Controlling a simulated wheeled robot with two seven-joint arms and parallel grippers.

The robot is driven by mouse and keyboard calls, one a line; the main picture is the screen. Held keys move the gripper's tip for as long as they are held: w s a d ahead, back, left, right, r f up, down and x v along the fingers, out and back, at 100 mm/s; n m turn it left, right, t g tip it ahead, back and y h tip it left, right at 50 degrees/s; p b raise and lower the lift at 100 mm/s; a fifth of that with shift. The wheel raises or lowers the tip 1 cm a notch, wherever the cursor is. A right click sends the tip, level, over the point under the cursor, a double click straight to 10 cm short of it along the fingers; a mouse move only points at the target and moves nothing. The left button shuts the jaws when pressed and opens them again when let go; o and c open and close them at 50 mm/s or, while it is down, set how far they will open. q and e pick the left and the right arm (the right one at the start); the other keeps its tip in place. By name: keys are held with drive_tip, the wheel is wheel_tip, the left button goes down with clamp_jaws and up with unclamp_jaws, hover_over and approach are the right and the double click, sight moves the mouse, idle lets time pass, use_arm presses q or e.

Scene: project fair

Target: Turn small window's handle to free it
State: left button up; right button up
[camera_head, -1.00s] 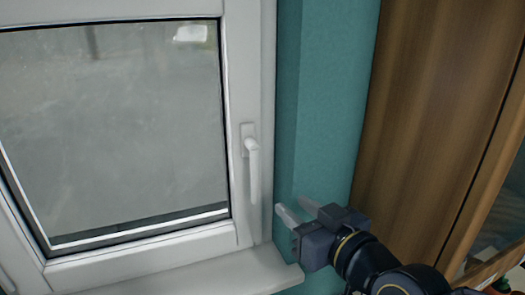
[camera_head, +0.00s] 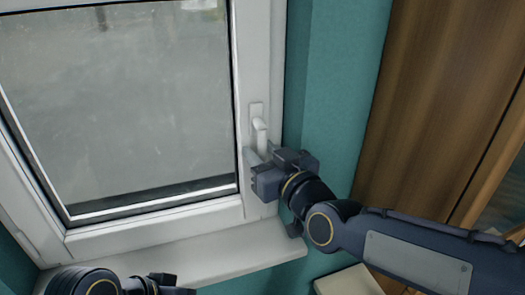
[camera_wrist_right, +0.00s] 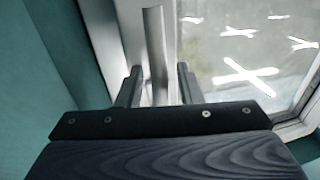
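The small window (camera_head: 205,222) has a white frame and looks closed. Its white handle (camera_head: 259,126) hangs downward on the right side of the frame. The lower part of the handle is hidden behind my right gripper (camera_head: 262,156) in the head view. In the right wrist view, the handle (camera_wrist_right: 155,50) stands between the two fingers of the right gripper (camera_wrist_right: 159,86). The fingers are apart, with a gap showing on both sides of the handle.
A white sill (camera_head: 205,252) runs below the window. A teal wall (camera_head: 340,100) stands right of the frame, then a tall wooden cabinet (camera_head: 440,100). A pale flat surface (camera_head: 348,281) lies below my right forearm.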

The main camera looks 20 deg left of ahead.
clamp_jaws()
drive_tip(key=shift+s+a+f+m+b, duration=0.15)
drive_tip(key=shift+m+b, duration=0.35)
drive_tip(key=shift+b, duration=0.4)
drive_tip(key=m+b, duration=0.1)
drive_tip(key=s+a+m+b, duration=0.1)
drive_tip(key=m+b, duration=0.1)
drive_tip(key=shift+a, duration=0.15)
wheel_tip(320, 180, up, 6)
drive_tip(key=s+a+m+t+h+b, duration=0.1)
drive_tip(key=m+t+b, duration=0.3)
drive_tip(key=m, duration=1.2)
drive_tip(key=shift+s+a+f+h+b, duration=0.15)
drive_tip(key=shift+s+a+h+b, duration=0.2)
drive_tip(key=shift+a, duration=0.55)
